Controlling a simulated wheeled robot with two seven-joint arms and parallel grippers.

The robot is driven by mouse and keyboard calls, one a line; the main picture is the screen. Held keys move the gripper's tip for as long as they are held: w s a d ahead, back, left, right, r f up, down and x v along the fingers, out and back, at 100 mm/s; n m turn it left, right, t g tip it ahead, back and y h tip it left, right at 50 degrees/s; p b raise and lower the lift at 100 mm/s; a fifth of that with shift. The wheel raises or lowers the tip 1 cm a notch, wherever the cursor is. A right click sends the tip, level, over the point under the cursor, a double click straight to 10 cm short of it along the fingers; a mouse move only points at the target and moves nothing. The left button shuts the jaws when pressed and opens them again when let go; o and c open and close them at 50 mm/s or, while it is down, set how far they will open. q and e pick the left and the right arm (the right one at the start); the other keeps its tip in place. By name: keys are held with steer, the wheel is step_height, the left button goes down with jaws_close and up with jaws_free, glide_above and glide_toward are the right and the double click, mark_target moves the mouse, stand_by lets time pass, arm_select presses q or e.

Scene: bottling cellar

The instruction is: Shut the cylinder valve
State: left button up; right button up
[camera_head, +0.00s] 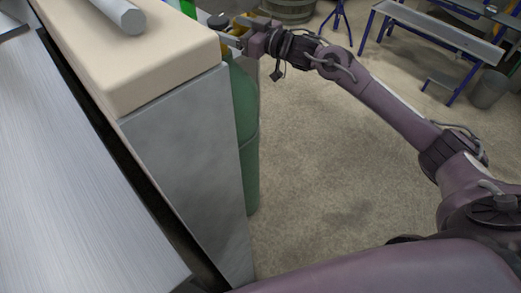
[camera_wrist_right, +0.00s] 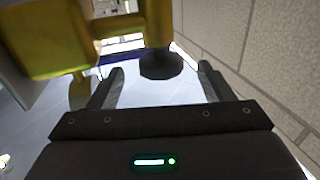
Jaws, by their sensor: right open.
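The green gas cylinder (camera_head: 246,140) stands upright on the floor beside the counter's end, partly hidden by it. Its brass-yellow valve (camera_head: 240,28) is at the top, with a dark round knob (camera_head: 217,21). My right gripper (camera_head: 229,35) is at the valve. In the right wrist view the yellow valve body (camera_wrist_right: 158,25) fills the upper left and a dark knob (camera_wrist_right: 160,66) lies between the spread fingers of the gripper (camera_wrist_right: 162,76). Gaps show on both sides of the knob; the fingers do not appear to touch it. My left gripper is not in view.
A counter with a cream top (camera_head: 130,60) and grey side stands just left of the cylinder, a grey rod (camera_head: 122,14) on it. A brushed metal surface (camera_head: 70,170) is at the left. Blue-legged benches (camera_head: 440,25) stand at the back right. The floor right of the cylinder is clear.

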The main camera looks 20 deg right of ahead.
steer(key=s+a+f+m+g+h, duration=0.1)
steer(key=s+f+m+g+h, duration=0.3)
steer(key=s+f, duration=1.7)
step_height(320, 180, down, 2)
steer(key=g+h, duration=0.1)
steer(key=h, duration=0.4)
steer(key=shift+a+m+h, duration=0.2)
steer(key=shift+m+h, duration=0.1)
steer(key=shift+m, duration=0.1)
steer(key=n+t+y+p, duration=0.2)
steer(key=t+y, duration=0.3)
steer(key=t, duration=0.2)
glide_toward(214, 22)
steer(key=w+f, duration=0.2)
steer(key=w, duration=0.3)
steer(key=shift+w+r+y, duration=0.15)
steer(key=shift+w+y, duration=0.15)
steer(key=p+x, duration=0.1)
steer(key=x, duration=0.6)
steer(key=shift+w+a+p, duration=0.1)
steer(key=shift+w+p, duration=0.1)
steer(key=shift+p, duration=0.1)
